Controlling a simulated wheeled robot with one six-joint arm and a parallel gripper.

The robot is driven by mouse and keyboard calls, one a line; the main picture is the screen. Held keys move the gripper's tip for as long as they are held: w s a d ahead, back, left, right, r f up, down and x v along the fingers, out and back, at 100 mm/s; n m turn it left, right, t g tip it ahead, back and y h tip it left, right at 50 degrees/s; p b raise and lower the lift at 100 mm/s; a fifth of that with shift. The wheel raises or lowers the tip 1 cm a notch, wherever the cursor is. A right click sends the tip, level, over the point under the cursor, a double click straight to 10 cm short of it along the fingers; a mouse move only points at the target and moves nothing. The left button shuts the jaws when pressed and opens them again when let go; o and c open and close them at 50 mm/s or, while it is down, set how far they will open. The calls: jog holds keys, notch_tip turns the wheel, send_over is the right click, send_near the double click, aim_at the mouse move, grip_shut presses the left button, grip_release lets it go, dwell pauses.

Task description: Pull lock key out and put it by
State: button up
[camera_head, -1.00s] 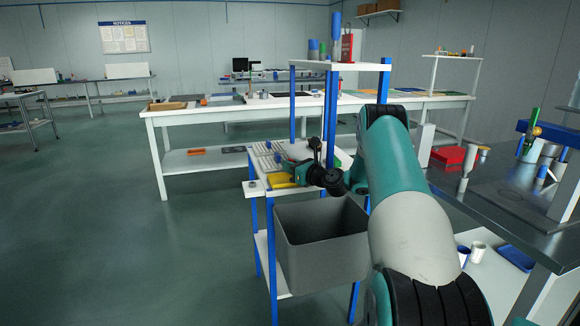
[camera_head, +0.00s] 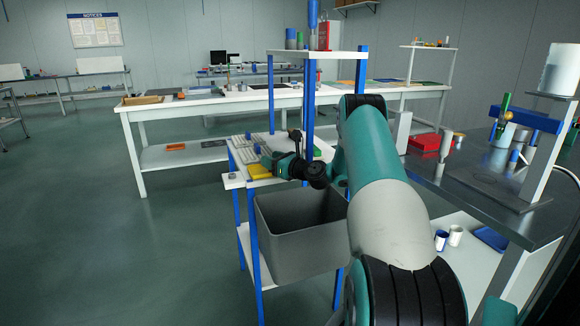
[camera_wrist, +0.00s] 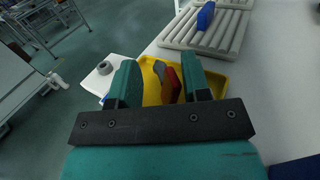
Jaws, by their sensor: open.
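My gripper (camera_head: 278,164) is over the front of the small blue-legged stand, near a yellow tray (camera_head: 259,171). In the wrist view its two teal fingers (camera_wrist: 159,82) are apart, with nothing held between them. The yellow tray (camera_wrist: 222,77) lies beyond and between the fingers. It holds a red piece (camera_wrist: 171,84) and a grey piece (camera_wrist: 158,70), both partly hidden by the fingers. A white ledge (camera_wrist: 94,82) with a grey round fitting (camera_wrist: 105,68) is left of the tray. I cannot tell which thing is the lock key.
A ridged grey rack (camera_wrist: 220,38) with a blue piece (camera_wrist: 206,16) lies behind the tray. A grey bin (camera_head: 300,235) is under the gripper's side of the stand. A steel bench (camera_head: 480,185) stands at right. The floor at left is clear.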

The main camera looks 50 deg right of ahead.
jog(key=s+b, duration=1.1)
jog(key=s, duration=0.5)
jog(key=shift+s+a, duration=0.15)
jog(key=shift+s, duration=0.1)
